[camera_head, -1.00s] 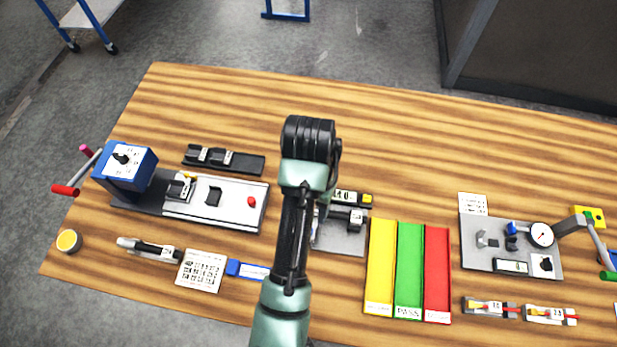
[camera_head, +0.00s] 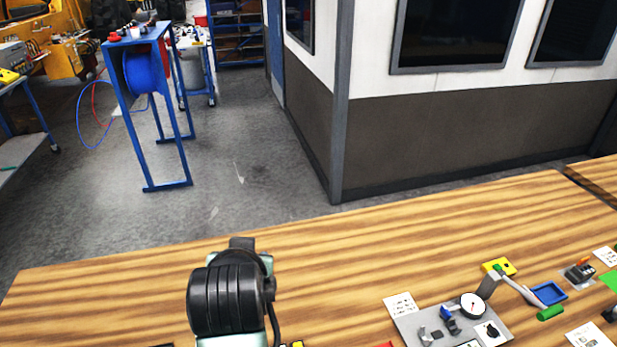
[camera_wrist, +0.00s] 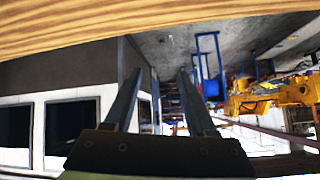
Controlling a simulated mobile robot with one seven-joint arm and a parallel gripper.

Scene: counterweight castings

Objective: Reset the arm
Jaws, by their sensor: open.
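My gripper (camera_wrist: 160,74) shows in the wrist view with its two dark fingers spread apart and nothing between them. The wrist view is upside down, with the wooden bench top along its upper edge and the room beyond. In the head view my arm reaches up over the bench (camera_head: 130,290) at the lower middle. Its black joint hides most of the hand, and the fingers cannot be made out there. No object is seen held.
A fixture plate with a dial gauge (camera_head: 473,306) stands right of my arm. The bench left of my arm is clear. A blue stand (camera_head: 165,110) and a walled booth (camera_head: 430,140) are beyond.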

